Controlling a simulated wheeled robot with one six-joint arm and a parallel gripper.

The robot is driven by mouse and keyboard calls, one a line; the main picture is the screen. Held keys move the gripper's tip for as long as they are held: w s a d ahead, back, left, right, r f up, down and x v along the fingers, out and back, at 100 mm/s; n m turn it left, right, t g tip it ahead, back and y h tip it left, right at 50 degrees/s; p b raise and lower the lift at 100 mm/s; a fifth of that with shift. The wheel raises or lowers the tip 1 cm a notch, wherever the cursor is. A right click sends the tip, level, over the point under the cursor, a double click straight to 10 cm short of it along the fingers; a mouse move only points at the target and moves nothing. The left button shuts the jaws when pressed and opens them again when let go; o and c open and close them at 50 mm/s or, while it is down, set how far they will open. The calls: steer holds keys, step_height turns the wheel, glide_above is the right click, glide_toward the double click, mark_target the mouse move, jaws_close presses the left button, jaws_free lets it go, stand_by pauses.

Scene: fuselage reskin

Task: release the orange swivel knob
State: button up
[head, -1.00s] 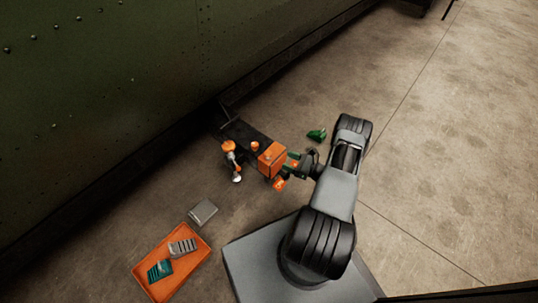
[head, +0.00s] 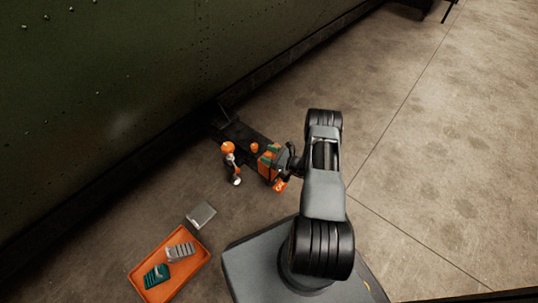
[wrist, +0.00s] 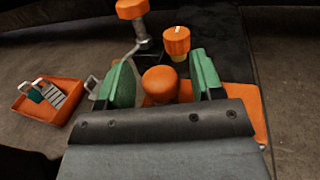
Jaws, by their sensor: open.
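A rounded orange knob (wrist: 160,83) sits between the two green fingers of my gripper (wrist: 158,80) in the wrist view. My gripper is open, with a finger on each side of the knob and gaps showing. The knob stands on an orange block, which shows as an orange plate (wrist: 245,98) at right. Beyond it is an orange knob with a white mark (wrist: 176,42). An orange-topped post (wrist: 132,9) stands farther back. I cannot tell for certain which is the swivel knob. In the head view, my gripper (head: 271,152) is over the orange block (head: 264,168), partly hiding it.
An orange tray (head: 141,280) with a grey ridged piece (head: 180,252) and a teal piece (head: 156,276) lies at lower left. A flat grey box (head: 201,215) is beside it. The dark green fuselage wall (head: 120,90) rises at left. Floor at right is clear.

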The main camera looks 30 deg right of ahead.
jaws_close()
steer(key=shift+r+p, duration=0.95)
steer(key=shift+r, duration=0.5)
steer(key=shift+f, duration=0.15)
steer(key=shift+c, duration=1.5)
jaws_free()
steer(key=shift+d, duration=0.1)
steer(key=o, duration=0.3)
steer(key=p+v, duration=0.2)
steer(key=v, duration=1.1)
steer(key=shift+s+p, duration=0.3)
steer(key=shift+d, duration=0.1)
